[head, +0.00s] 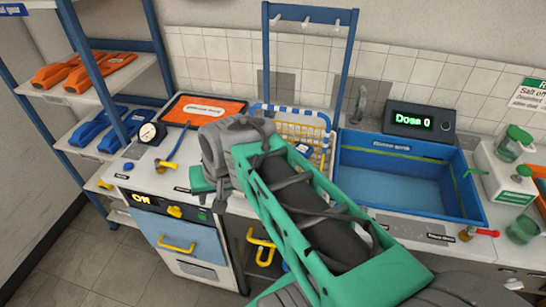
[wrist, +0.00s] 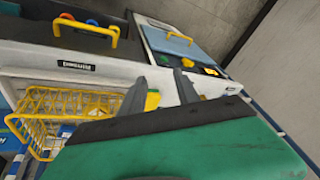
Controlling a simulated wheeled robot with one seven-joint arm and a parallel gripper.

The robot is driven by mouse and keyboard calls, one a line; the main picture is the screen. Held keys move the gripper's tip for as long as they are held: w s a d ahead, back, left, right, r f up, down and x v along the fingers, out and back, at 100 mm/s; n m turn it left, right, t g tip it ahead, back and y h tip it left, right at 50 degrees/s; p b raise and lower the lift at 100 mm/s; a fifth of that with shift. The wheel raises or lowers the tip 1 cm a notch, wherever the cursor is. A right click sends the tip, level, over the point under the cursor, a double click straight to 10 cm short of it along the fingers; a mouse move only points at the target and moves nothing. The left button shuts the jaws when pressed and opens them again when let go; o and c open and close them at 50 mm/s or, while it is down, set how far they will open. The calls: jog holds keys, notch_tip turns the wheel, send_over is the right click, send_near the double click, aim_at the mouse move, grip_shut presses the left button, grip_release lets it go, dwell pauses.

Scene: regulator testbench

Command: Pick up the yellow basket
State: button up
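The yellow wire basket (head: 312,132) stands on the counter behind my arm in the head view, partly hidden by it. A blue-and-white item shows inside it. In the wrist view the basket (wrist: 52,100) is at the left, with its yellow handle loop sticking out to the far left. My gripper (wrist: 160,76) has its two dark fingers apart, with nothing seen between them. The fingers are to the right of the basket in that view. A small yellow piece shows beside the left finger; I cannot tell what it belongs to.
A blue sink tray (head: 400,185) is right of the basket, with a "Dose 0" display (head: 420,121) behind it. A blue rack frame (head: 350,60) rises behind the basket. An orange tray (head: 205,110) and a gauge (head: 150,133) are left. A blue-doored machine (head: 190,247) stands front left.

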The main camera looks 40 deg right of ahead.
jog(key=w+d+r+m+t, duration=0.1)
jog(key=w+d+r+m, duration=0.15)
jog(key=d+m, duration=0.2)
jog(key=w+d+r+m+t, duration=0.1)
jog(key=w+d+m, duration=0.2)
jog(key=d, duration=0.2)
jog(key=m+t, duration=0.5)
jog(key=m, duration=0.9)
send_near(292, 110)
jog(key=x, duration=0.4)
jog(key=shift+h, duration=0.3)
jog(key=x, duration=0.7)
jog(key=shift+w+a+p, duration=0.1)
jog(key=shift+a+p, duration=0.05)
jog(key=shift+p, duration=0.15)
jog(key=shift+c, duration=0.4)
grip_shut()
